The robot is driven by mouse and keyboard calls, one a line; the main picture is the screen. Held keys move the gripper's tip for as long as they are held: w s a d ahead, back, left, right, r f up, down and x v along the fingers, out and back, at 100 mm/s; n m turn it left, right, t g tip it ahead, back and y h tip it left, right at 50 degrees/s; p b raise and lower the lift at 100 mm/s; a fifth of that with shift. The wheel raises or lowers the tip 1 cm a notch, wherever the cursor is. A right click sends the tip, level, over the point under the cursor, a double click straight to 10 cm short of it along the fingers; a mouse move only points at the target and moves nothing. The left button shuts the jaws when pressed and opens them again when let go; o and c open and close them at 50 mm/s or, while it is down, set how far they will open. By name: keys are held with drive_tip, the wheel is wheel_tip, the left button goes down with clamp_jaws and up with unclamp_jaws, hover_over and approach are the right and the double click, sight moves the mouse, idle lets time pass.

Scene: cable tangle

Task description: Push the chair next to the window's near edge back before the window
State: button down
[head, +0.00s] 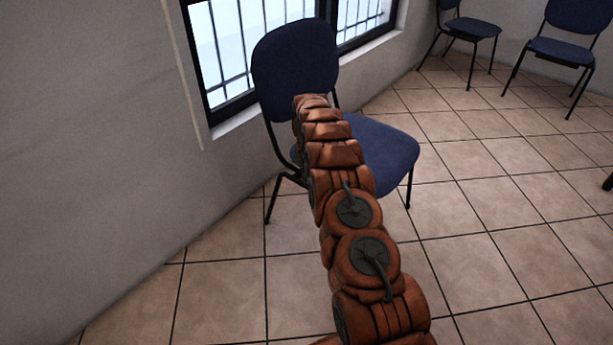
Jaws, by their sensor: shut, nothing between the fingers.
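The chair (295,66) has a dark blue back and seat and black legs. It stands close to the wall, and its back overlaps the near part of the window (228,50) in the picture. The blue seat (385,152) shows to the right of my arm. My brown segmented arm reaches up from the bottom of the view to the chair and hides part of its back, seat and legs. My gripper is hidden beyond the arm's far end, so I cannot tell whether it touches the chair.
The grey wall (90,120) runs along the left, with a thin pale strip left of the window. Two more blue chairs (470,27) (562,50) stand at the far right. The tiled floor (480,210) is clear between them and the near chair.

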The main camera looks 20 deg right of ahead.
drive_tip(key=shift+d, duration=0.1)
drive_tip(key=shift+s+a, duration=0.25)
drive_tip(key=shift+a, duration=0.35)
drive_tip(key=s+a+r+m+p, duration=0.2)
drive_tip(key=s+r+p, duration=0.1)
drive_tip(key=r, duration=0.6)
drive_tip(key=s+a+r+m+p, duration=0.2)
drive_tip(key=s+a+r+p, duration=0.15)
drive_tip(key=r, duration=0.55)
drive_tip(key=s+a+r+m+p, duration=0.1)
drive_tip(key=s+a+r+p, duration=0.15)
drive_tip(key=r, duration=0.65)
drive_tip(key=s+a+r+m+p, duration=0.4)
drive_tip(key=s+r+m+p, duration=0.2)
drive_tip(key=s+r, duration=0.85)
drive_tip(key=s+a+r+m+p, duration=0.1)
drive_tip(key=s+r+m+p, duration=0.3)
drive_tip(key=s, duration=0.6)
drive_tip(key=s+a+r+m+g+p, duration=0.1)
drive_tip(key=s+r+m+p, duration=0.3)
drive_tip(key=s, duration=0.7)
drive_tip(key=s+a+r+m+p, duration=0.1)
drive_tip(key=s+r+m+p, duration=0.3)
drive_tip(key=s, duration=0.6)
drive_tip(key=shift+s+a+r+m+g+p, duration=0.2)
drive_tip(key=shift+a+r+m+g+p, duration=0.25)
drive_tip(key=shift+r, duration=0.65)
